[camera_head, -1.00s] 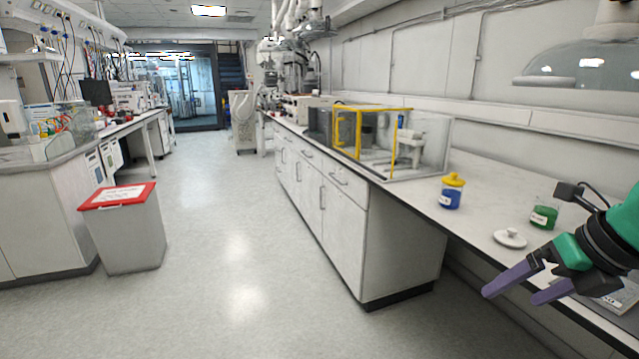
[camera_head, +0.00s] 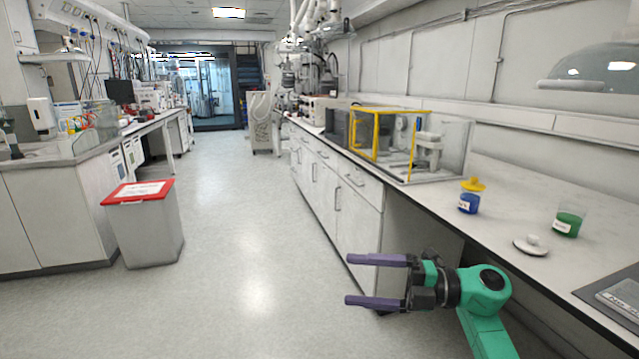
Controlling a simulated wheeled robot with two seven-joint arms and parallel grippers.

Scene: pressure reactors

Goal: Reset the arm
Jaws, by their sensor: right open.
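My right gripper (camera_head: 350,280) is in the lower middle of the head view, in front of the bench cabinets. Its two purple fingers are apart and point left, with nothing between them. My green right arm comes in from the bottom right. The gripper is clear of the bench top and of the things on it. My left gripper is not in view.
On the right bench (camera_head: 510,185) stand a blue jar with a yellow lid (camera_head: 470,200), a green beaker (camera_head: 567,222), a white lid (camera_head: 531,245) and a yellow-framed clear box (camera_head: 405,145). A red-topped bin (camera_head: 145,225) stands left. The floor (camera_head: 240,230) between is free.

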